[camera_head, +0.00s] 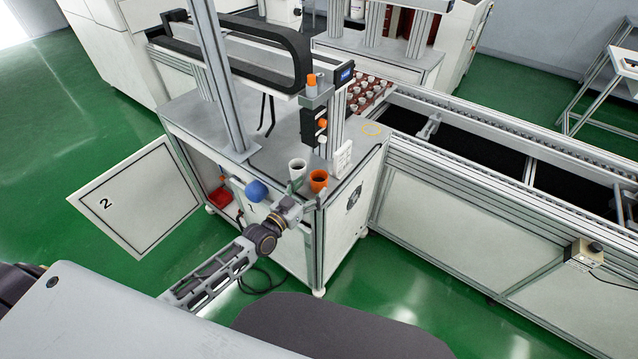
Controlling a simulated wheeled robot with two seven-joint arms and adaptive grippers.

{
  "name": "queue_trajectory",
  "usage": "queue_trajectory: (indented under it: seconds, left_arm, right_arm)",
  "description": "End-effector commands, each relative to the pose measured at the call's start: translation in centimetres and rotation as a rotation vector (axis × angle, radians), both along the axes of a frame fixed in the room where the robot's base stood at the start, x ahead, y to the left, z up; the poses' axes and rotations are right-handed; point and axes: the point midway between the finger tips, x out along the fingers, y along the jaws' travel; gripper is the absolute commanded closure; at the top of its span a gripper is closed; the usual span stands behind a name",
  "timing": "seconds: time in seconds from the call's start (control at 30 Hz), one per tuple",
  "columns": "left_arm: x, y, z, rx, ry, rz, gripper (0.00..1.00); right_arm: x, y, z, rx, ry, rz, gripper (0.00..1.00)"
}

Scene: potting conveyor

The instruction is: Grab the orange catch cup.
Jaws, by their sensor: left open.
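The orange catch cup (318,181) stands upright near the front corner of the grey machine cabinet's top. A white cup (297,169) with a dark inside stands just behind it to the left. My left gripper (314,194) is open at the near side of the orange cup, with its fingers pointing toward it. I cannot tell whether the fingers touch the cup. The gripper hides part of the cabinet's front edge. My right gripper is not in view.
A blue ball-shaped part (256,191) sits left of my gripper. The cabinet door (137,199) marked 2 hangs open at left. A conveyor (500,190) runs right.

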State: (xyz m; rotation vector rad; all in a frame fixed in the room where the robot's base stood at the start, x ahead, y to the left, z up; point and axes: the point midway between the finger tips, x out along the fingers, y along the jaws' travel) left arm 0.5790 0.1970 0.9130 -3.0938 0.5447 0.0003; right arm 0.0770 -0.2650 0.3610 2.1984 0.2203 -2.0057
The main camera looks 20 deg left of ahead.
Motion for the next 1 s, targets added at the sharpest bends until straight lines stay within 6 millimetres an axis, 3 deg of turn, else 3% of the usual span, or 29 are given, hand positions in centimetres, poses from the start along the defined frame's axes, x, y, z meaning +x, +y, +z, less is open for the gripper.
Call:
queue_trajectory:
  seconds: [0.37, 1.0]
  left_arm:
    - [0.4, -0.1, 0.0, 0.0, 0.0, 0.0, 0.25]
    - [4.4, -1.5, 0.0, 0.0, -0.001, 0.0, 0.25]
  right_arm:
    - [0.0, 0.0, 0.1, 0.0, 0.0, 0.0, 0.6]
    - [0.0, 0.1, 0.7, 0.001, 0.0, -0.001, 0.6]
